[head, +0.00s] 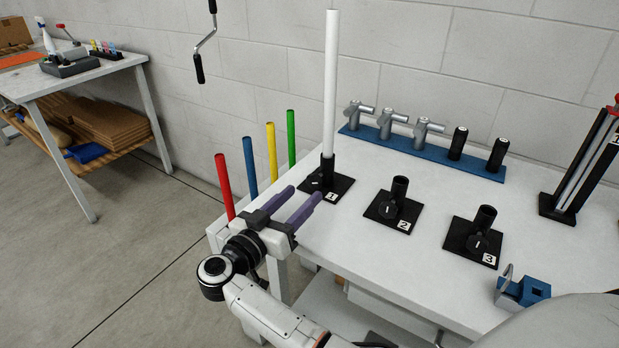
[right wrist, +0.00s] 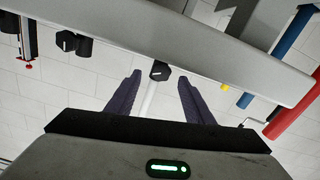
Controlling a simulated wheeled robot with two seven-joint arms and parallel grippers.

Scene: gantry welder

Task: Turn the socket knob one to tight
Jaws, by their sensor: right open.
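Socket one (head: 343,187) is a black plate with a "1" label and an upright tube, at the left front of the white table. A tall white pole (head: 331,80) stands upright in it. Its black knob (head: 317,181) faces the front. My right gripper (head: 304,192) is open, its two purple fingers pointing at this knob from the front left. In the right wrist view the knob (right wrist: 159,71) shows between the fingertips (right wrist: 160,77), with clear gaps on both sides; contact is not visible. My left gripper is not in view.
Socket two (head: 394,211) and socket three (head: 473,243) stand to the right with empty tubes. A blue rack (head: 400,147) with several fittings lies behind. Red (head: 225,185), blue (head: 250,165), yellow and green rods stand at the table's left end. A blue clamp (head: 525,291) sits at the front right.

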